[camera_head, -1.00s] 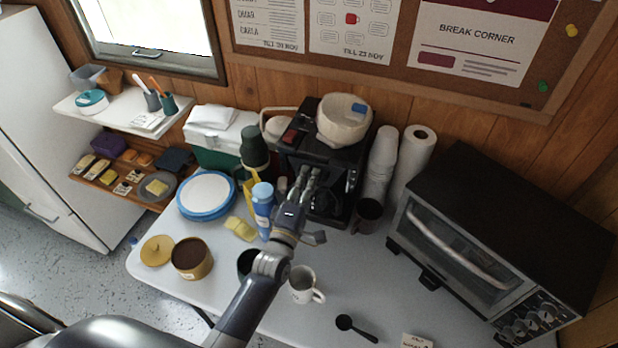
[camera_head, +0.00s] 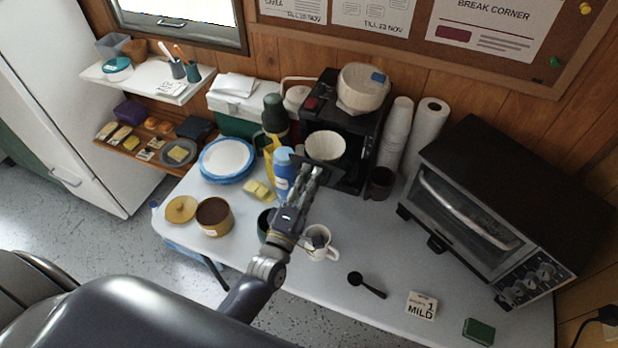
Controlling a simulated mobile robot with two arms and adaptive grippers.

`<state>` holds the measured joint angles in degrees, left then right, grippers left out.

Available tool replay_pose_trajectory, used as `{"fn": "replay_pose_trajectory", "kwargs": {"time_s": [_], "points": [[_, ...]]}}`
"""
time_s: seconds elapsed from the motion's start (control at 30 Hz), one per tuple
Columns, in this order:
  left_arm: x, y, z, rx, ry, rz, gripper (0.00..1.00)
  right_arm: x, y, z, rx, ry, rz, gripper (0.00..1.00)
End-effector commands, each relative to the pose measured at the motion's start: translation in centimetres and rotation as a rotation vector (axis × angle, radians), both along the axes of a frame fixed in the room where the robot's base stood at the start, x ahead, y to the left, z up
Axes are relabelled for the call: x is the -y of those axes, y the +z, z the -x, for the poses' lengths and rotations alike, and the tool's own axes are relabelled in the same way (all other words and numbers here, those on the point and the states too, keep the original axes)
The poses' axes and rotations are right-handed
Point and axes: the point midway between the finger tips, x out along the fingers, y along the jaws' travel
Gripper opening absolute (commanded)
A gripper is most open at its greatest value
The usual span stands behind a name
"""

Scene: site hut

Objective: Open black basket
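The black basket (camera_head: 348,177) belongs to the black coffee maker (camera_head: 358,125) at the back of the table. It stands out from the machine's front, and a white fluted paper filter (camera_head: 325,147) shows in it. My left gripper (camera_head: 313,168) is at the basket's front edge, its fingers close together and seemingly shut on its handle; the fingers hide the handle itself. My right gripper is not in view.
A blue bottle (camera_head: 283,178) and a dark green flask (camera_head: 274,120) stand close left of my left gripper. A white mug (camera_head: 319,243) and a dark cup (camera_head: 265,226) are beside my forearm. A toaster oven (camera_head: 500,205) stands right.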

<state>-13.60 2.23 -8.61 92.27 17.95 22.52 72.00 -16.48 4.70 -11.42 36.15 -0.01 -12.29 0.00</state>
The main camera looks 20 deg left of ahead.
Motion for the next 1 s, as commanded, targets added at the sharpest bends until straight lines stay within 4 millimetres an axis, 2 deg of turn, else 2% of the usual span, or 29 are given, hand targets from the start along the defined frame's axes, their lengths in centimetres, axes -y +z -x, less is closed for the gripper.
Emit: {"fn": "replay_pose_trajectory", "kwargs": {"time_s": [0.17, 0.27, 0.37, 0.47, 0.8, 1.0], "points": [[0.0, 0.1, 0.0, 0.001, 0.000, 0.001, 0.19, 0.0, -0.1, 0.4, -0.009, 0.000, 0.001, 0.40], [0.0, 0.0, 0.1, 0.001, 0.000, 0.001, 0.19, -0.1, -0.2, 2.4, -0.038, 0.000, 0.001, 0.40], [0.0, -0.1, 0.7, -0.001, 0.000, 0.001, 0.19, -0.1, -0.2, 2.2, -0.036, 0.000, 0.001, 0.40], [-0.1, -0.5, 2.1, -0.002, 0.000, 0.000, 0.19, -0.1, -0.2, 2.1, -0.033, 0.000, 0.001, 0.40], [-0.3, -1.7, 9.0, -0.004, -0.001, 0.000, 0.19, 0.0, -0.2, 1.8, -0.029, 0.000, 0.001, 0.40], [-0.4, -2.0, 11.3, -0.001, 0.000, 0.000, 0.19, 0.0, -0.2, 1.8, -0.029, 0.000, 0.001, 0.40]]}}
